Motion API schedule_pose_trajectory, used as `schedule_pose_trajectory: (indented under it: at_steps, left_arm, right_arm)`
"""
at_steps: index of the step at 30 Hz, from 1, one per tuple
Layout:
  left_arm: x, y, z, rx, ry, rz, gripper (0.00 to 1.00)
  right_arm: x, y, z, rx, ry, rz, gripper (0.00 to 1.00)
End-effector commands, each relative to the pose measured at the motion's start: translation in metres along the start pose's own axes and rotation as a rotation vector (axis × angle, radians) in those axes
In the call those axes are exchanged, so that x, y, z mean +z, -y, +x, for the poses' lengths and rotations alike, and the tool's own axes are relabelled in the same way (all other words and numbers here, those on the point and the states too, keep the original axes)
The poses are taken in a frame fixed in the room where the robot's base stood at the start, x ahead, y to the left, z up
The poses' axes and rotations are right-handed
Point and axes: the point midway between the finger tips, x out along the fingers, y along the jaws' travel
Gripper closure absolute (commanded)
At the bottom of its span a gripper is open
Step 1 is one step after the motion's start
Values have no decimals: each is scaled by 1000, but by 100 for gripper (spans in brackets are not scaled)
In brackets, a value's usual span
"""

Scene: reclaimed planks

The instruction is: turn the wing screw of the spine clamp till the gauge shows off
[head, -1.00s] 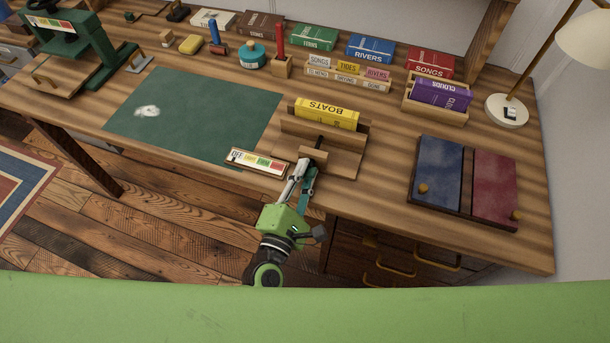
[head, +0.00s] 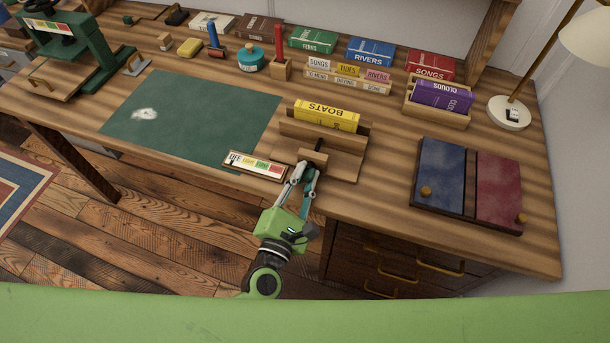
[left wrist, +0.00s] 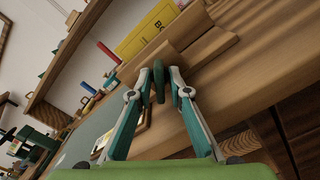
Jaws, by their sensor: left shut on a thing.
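The wooden spine clamp (head: 345,165) stands at the front edge of the desk with the yellow BOATS book (head: 327,115) upright in it. My left gripper (head: 306,170) reaches it from the front. In the left wrist view, its fingertips (left wrist: 159,84) are on either side of the small dark wing screw (left wrist: 159,76) and shut on it. My right gripper is out of view.
A green mat (head: 195,118) lies left of the clamp. A blue and red board (head: 468,185) with knobs lies to the right. Books, including the purple CLOUDS book (head: 442,96), stand behind. A green press (head: 75,50) is at far left, a lamp (head: 509,112) at right.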

Motion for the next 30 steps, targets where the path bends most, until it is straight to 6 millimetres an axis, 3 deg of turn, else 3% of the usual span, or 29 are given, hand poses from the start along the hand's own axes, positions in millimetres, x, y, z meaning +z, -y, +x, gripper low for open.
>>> schedule_pose_trajectory:
  at_steps: [2,3,4,17,30]
  left_arm:
    - [-1,1,-1,-2,-2,1,100]
    - [-1,1,-1,-2,-2,1,80]
    - [-1,1,-1,-2,-2,1,76]
    - [-1,1,-9,-2,-2,3,76]
    - [-1,1,-95,-5,-2,2,76]
  right_arm:
    - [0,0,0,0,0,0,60]
    - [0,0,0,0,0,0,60]
    - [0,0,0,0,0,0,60]
    - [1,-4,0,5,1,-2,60]
    - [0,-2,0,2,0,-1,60]
